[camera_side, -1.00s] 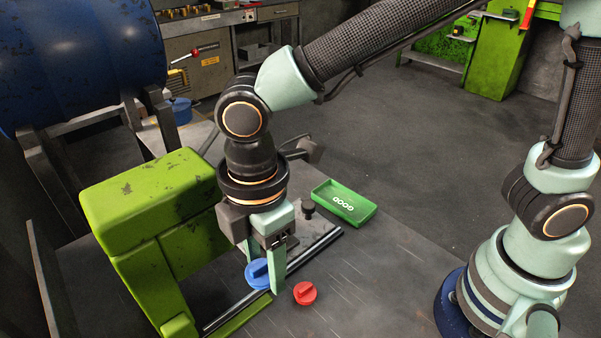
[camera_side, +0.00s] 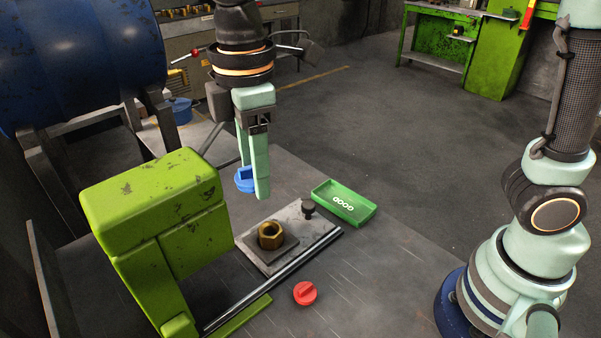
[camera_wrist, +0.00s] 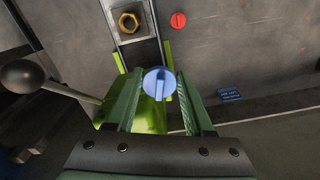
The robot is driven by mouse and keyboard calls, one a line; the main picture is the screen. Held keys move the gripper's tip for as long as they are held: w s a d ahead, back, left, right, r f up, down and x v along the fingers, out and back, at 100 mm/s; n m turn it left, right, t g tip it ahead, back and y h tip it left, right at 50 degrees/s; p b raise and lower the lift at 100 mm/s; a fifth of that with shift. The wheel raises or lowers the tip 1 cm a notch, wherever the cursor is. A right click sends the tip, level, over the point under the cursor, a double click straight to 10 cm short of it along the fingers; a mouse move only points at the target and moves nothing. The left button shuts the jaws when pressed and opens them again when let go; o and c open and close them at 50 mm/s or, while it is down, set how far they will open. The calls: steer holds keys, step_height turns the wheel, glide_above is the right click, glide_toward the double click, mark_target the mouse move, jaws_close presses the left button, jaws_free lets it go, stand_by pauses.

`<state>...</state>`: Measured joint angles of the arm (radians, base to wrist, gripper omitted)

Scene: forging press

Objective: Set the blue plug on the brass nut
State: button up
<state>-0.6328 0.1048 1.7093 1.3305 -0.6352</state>
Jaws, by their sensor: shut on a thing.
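The blue plug (camera_side: 245,180) is a round cap with a raised bar across its top, seen from above in the wrist view (camera_wrist: 158,83). My gripper (camera_side: 254,180) is shut on it and holds it up in the air, above and behind the nut in the side view. In the wrist view the plug sits between my two finger tips. The brass nut (camera_side: 271,235) is a hexagon with an open hole, standing on a flat grey plate (camera_side: 299,215). It also shows at the top of the wrist view (camera_wrist: 129,22), apart from the plug.
A red plug (camera_side: 305,293) lies on the dark table in front of the rail. The green press (camera_side: 155,210) stands close at the left.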

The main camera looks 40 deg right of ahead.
steer(key=w+d+m, duration=0.3)
steer(key=w+d, duration=0.4)
steer(key=shift+s+a+f, duration=0.1)
steer(key=shift+s+f, duration=0.1)
steer(key=shift+f, duration=4.15)
steer(key=shift+s+a+f, duration=0.1)
steer(key=shift+s+f, duration=0.05)
steer(key=shift+f, duration=4.2)
steer(key=shift+f, duration=0.65)
steer(key=o, duration=0.8)
steer(key=shift+o, duration=0.2)
step_height(320, 180, up, 10)
